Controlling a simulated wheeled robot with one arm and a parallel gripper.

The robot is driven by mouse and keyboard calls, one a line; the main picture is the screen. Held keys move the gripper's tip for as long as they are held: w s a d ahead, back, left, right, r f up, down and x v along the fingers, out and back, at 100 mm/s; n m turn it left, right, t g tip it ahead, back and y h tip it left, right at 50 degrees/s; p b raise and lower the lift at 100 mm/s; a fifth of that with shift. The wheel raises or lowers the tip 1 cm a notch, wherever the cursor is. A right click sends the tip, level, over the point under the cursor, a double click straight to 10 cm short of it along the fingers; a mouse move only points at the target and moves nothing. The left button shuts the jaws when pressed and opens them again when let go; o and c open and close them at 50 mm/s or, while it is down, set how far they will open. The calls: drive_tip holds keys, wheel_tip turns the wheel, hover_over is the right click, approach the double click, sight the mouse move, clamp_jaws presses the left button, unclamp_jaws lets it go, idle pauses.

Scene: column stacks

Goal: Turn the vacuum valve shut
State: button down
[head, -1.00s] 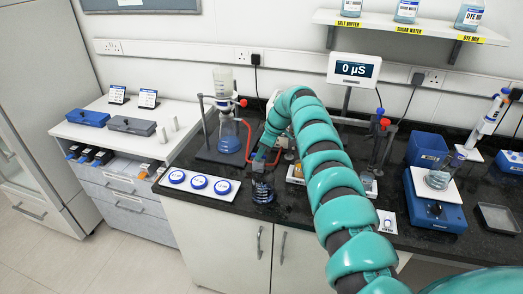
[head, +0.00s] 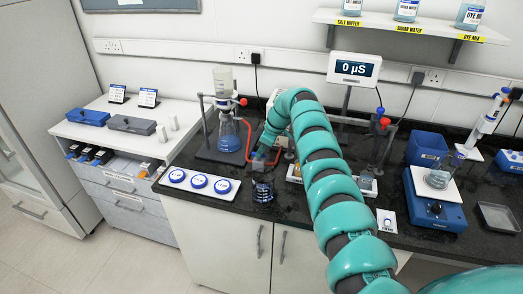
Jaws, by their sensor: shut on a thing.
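A filter flask (head: 229,137) with blue liquid stands on a dark base at the back of the bench, with a clear funnel (head: 224,79) above it. A small red tap-like part (head: 243,102) shows at the flask's upper right; I cannot tell for sure whether it is the vacuum valve. Red tubing (head: 248,135) runs down from the flask toward my gripper. My teal arm arches over, and my gripper (head: 261,166) points down right of the flask. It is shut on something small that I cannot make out. A dark see-through object (head: 263,190) sits just below it.
A white tray (head: 199,190) with blue round pieces lies at the front left bench edge. A meter (head: 354,69) reads 0 µS. A blue stirrer (head: 436,208) with a beaker stands at the right. My arm hides the bench's middle.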

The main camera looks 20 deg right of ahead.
drive_tip(key=shift+m+t+h, duration=0.3)
drive_tip(key=shift+m, duration=0.7)
drive_tip(key=shift+s+a+f+m+h+b, duration=0.15)
drive_tip(key=shift+m+b, duration=0.15)
drive_tip(key=shift+m, duration=0.2)
drive_tip(key=shift+w+a+f+m+h+b, duration=0.15)
drive_tip(key=shift+m+b, duration=0.15)
drive_tip(key=shift+m, duration=0.2)
drive_tip(key=m+h+b, duration=0.1)
drive_tip(key=m, duration=0.1)
drive_tip(key=m+t+b, duration=0.1)
drive_tip(key=m+b, duration=0.1)
drive_tip(key=shift+s+a+m+h, duration=0.1)
drive_tip(key=shift+s+m+h, duration=0.1)
drive_tip(key=shift+m+h, duration=0.15)
drive_tip(key=m+b, duration=0.1)
drive_tip(key=m, duration=0.1)
drive_tip(key=m+h+b, duration=0.1)
drive_tip(key=m+b, duration=0.1)
drive_tip(key=m+h+b, duration=0.1)
drive_tip(key=m, duration=0.1)
drive_tip(key=shift+a+r+b, duration=0.1)
drive_tip(key=shift+a+b, duration=0.15)
drive_tip(key=shift+b, duration=0.05)
drive_tip(key=shift+w+r+m+g+h+b, duration=0.15)
drive_tip(key=shift+m+g+h+b, duration=0.45)
drive_tip(key=shift+m, duration=0.85)
drive_tip(key=shift+t, duration=0.3)
drive_tip(key=c, duration=1.5)
unclamp_jaws()
